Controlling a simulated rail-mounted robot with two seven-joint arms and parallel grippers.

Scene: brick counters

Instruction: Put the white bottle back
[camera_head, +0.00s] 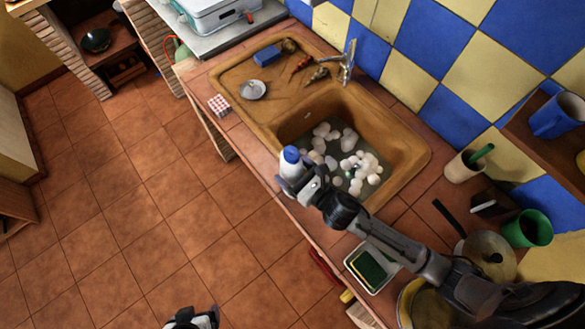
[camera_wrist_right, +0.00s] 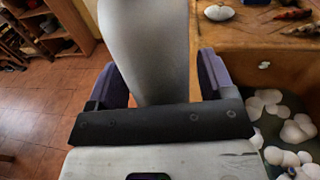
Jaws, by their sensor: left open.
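The white bottle (camera_head: 292,165) has a blue cap and is over the front rim of the sink, beside the basin. In the right wrist view, its pale body (camera_wrist_right: 150,45) fills the space between the purple fingers. My right gripper (camera_head: 296,181) appears shut on the bottle; its arm reaches in from the right. The bottle's lower part is hidden in the head view. My left gripper (camera_head: 193,318) is at the bottom edge, over the floor, open and partly cut off, away from the bottle.
The tan sink (camera_head: 410,150) holds white foam balls (camera_head: 360,165). A sponge tray (camera_head: 371,267) and a green cup (camera_head: 529,229) are on the counter at right. A small checked box (camera_head: 219,105) is at the counter's front left. The floor is clear.

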